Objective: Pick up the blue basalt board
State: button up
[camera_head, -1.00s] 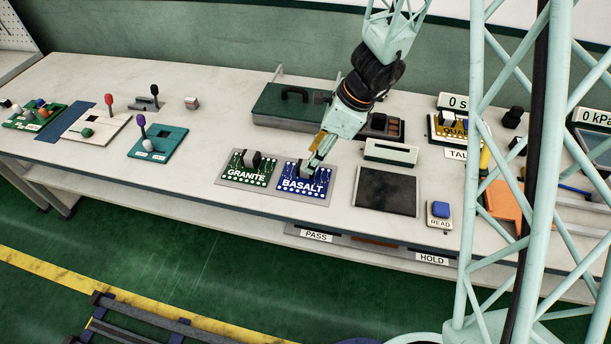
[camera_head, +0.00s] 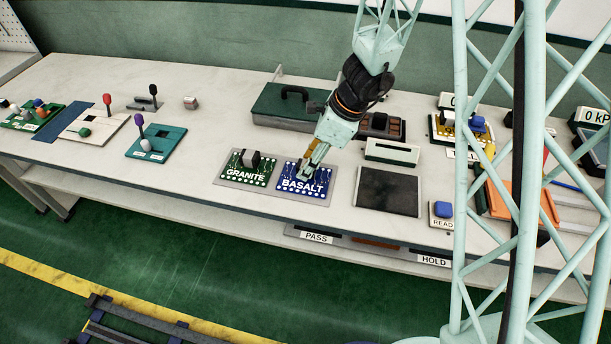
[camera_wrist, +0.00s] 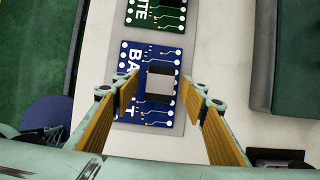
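The blue basalt board (camera_head: 318,191) lies flat on a grey plate on the bench, with white lettering and a raised block on top. In the wrist view the board (camera_wrist: 130,60) shows its dark-and-light block (camera_wrist: 160,85) in its middle. My gripper (camera_head: 301,174) is low over the board's block in the head view. In the wrist view my gripper (camera_wrist: 160,82) is open, with one yellow-padded finger on each side of the block and visible gaps between. Whether the fingertips are level with the block cannot be told.
The green granite board (camera_head: 247,168) lies close at the left. A dark square pad (camera_head: 388,192) and a white slotted block (camera_head: 391,151) are at the right. A green case (camera_head: 285,105) stands behind. The bench front edge is near the boards.

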jog(key=shift+a+f, duration=0.25)
jog(key=shift+f, duration=0.35)
jog(key=shift+c, duration=0.5)
jog(key=c, duration=1)
jog(key=shift+r, duration=0.2)
jog(key=shift+r+p, duration=0.8)
jog(key=shift+r, duration=0.9)
jog(key=s+d+b, duration=0.1)
jog(key=s, duration=0.3)
jog(key=s+d, duration=0.1)
jog(key=s, duration=0.3)
jog(key=s+d+r+b, duration=0.1)
jog(key=s+d, duration=0.1)
jog(key=s, duration=0.2)
jog(key=shift+s+b, duration=0.1)
jog(key=shift+b, duration=0.25)
jog(key=shift+s+d+r+b, duration=0.1)
jog(key=shift+s+d+b, duration=0.15)
jog(key=shift+s+b, duration=0.55)
jog(key=shift+s+d+b, duration=0.2)
jog(key=shift+s+b, duration=0.35)
jog(key=shift+b, duration=0.35)
jog(key=shift+s, duration=0.1)
